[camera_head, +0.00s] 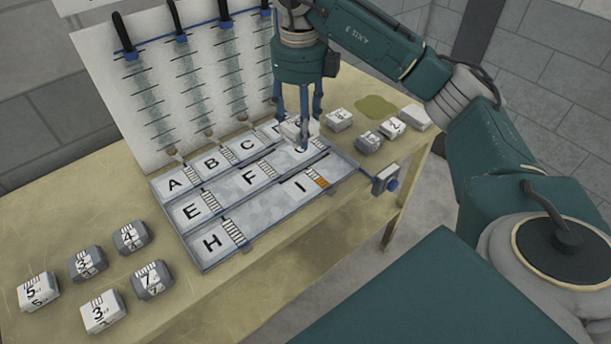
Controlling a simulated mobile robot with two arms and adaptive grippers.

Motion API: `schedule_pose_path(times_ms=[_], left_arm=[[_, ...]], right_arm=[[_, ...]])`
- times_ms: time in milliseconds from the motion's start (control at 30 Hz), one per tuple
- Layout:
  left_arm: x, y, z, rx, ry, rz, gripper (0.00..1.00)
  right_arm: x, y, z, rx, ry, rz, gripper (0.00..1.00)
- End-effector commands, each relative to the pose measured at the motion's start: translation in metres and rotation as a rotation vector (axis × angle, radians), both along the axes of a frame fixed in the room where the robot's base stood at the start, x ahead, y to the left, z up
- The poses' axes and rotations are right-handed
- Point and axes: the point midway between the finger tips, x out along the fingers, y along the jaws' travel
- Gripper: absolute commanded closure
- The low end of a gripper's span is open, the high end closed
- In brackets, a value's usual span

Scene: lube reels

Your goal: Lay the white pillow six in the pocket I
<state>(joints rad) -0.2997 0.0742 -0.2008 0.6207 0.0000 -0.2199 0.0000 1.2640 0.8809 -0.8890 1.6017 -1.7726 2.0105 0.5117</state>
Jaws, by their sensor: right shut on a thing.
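My right gripper (299,127) points down over the back right part of the lettered tray (222,262), near pockets D and G. It is shut on a white pillow (290,131), whose number I cannot read. I cannot tell whether this pillow touches the tray. Pocket I (299,188) is in the tray's front row, right of H and nearer me than the gripper. It looks empty, with a striped strip and an orange patch at its right. My left gripper is not in view.
Several white and grey pillows (102,312) lie at the table's front left. More pillows (391,127) lie right of the tray. A board with hanging reels (150,85) stands behind it. A small blue-and-grey box (385,179) sits at the table's right edge.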

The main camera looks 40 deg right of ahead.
Motion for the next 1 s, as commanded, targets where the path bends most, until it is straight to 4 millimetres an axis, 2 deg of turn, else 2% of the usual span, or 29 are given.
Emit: schedule_pose_path(times_ms=[100, 400, 500, 667, 900, 1000], left_arm=[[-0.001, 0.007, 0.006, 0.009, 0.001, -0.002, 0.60], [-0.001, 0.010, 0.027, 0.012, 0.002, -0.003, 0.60], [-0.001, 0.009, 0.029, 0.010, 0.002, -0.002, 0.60], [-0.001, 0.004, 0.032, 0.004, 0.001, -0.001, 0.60], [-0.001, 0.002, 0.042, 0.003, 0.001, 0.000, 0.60], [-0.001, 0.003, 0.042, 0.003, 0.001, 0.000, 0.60]], right_arm=[[-0.003, 0.000, -0.034, 0.000, 0.010, 0.001, 0.71], [-0.001, 0.000, -0.106, -0.001, 0.006, -0.001, 0.71], [-0.001, 0.001, -0.121, 0.001, 0.004, 0.000, 0.71], [0.000, 0.001, -0.134, 0.001, 0.002, 0.000, 0.71], [-0.001, 0.001, -0.168, 0.001, 0.003, 0.000, 0.71], [0.000, 0.001, -0.173, 0.000, 0.001, 0.001, 0.71]])
